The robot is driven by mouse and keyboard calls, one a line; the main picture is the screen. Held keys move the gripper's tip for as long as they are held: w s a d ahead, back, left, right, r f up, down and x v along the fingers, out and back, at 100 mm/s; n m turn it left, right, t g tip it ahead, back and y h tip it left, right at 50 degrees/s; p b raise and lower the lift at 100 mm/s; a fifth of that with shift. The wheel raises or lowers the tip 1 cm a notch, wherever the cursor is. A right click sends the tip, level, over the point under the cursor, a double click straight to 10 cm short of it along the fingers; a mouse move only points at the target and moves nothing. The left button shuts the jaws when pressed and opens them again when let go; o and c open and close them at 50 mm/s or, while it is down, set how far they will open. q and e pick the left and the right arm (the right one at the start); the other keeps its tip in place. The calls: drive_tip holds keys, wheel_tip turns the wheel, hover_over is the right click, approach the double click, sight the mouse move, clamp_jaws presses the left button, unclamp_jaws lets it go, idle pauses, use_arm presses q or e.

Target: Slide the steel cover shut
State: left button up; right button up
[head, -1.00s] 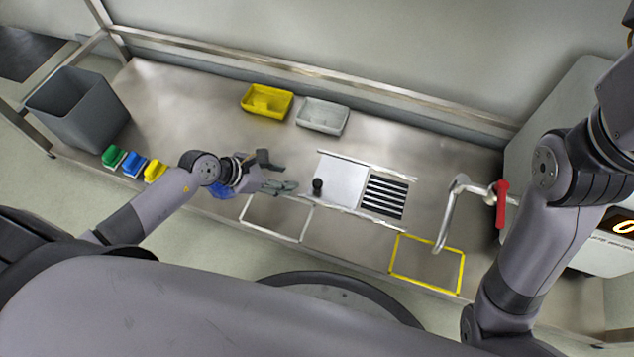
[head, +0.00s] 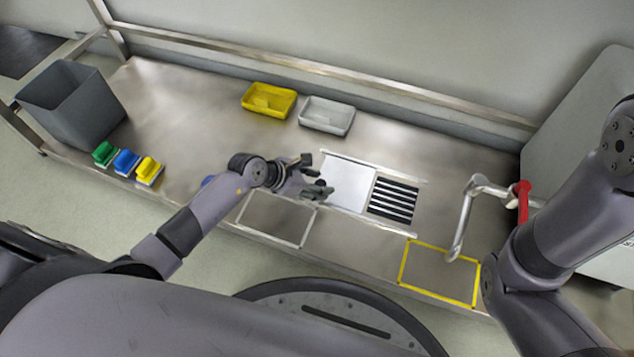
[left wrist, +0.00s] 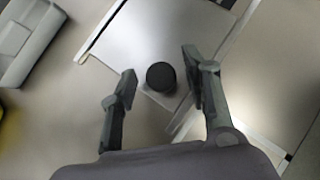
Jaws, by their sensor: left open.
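The steel cover (head: 347,184) is a flat plate lying between two rails, left of a dark slotted grille (head: 393,200) that shows uncovered. In the left wrist view the cover (left wrist: 165,38) carries a round black knob (left wrist: 161,77) near its edge. My left gripper (head: 318,178) is at the cover's left end and hides the knob in the head view. In the left wrist view its open fingers (left wrist: 158,88) stand on either side of the knob, with gaps to it. My right arm shows at the right, but its gripper is out of view.
A yellow tray (head: 268,100) and a white tray (head: 326,115) stand behind. Green, blue and yellow brushes (head: 148,170) and a grey bin (head: 72,105) are at the left. A bent pipe with a red handle (head: 522,201) rises right of the grille, near a yellow outlined square (head: 439,272).

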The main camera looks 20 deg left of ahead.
use_arm(q)
drive_tip(key=shift+c, duration=0.4)
clamp_jaws()
